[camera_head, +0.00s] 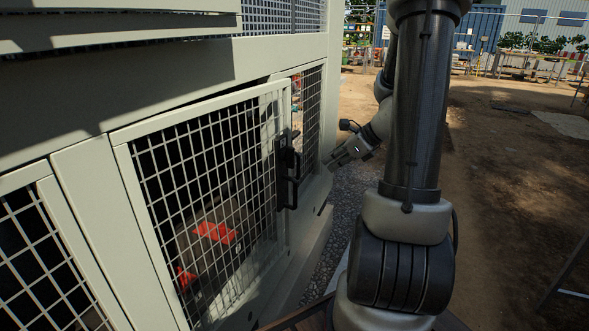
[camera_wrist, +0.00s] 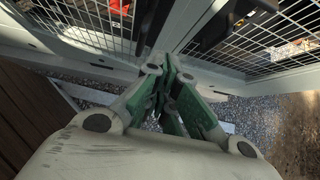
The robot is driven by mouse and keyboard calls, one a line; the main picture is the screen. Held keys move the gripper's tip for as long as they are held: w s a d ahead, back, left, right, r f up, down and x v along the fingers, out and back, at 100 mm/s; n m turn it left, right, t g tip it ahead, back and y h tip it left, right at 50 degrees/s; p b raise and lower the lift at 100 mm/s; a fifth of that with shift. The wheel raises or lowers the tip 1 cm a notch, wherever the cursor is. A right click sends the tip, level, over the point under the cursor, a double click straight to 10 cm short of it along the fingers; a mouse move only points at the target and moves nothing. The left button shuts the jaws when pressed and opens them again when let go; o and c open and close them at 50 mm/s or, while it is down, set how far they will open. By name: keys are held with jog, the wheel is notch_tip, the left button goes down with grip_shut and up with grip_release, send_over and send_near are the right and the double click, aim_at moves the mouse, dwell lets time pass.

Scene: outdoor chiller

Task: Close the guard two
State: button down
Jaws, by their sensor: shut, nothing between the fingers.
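A mesh guard door (camera_head: 126,165) with a pale frame stands ajar on the side of the chiller. Its right edge juts out from the housing, and a dark gap shows along its top. A black handle and latch (camera_head: 288,172) sit on that right edge. My gripper (camera_head: 333,163) is to the right of the handle, outside the guard and apart from it in the head view. In the wrist view the fingers (camera_wrist: 172,95) are together and empty, with mesh panels beyond them. Which wrist-view panel is this guard I cannot tell for certain.
Another mesh panel (camera_head: 312,112) lies to the right behind the open edge, and one more (camera_head: 40,250) is at the lower left. Orange-red parts (camera_head: 215,232) show behind the guard. A gravel strip (camera_head: 345,215) runs along the chiller, with open dirt ground (camera_head: 510,170) to the right.

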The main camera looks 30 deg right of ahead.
jog(key=w+a+f+m, duration=0.1)
jog(key=w+a+f, duration=0.4)
jog(key=w+f, duration=0.2)
jog(key=shift+w+a, duration=0.3)
jog(key=shift+w, duration=1)
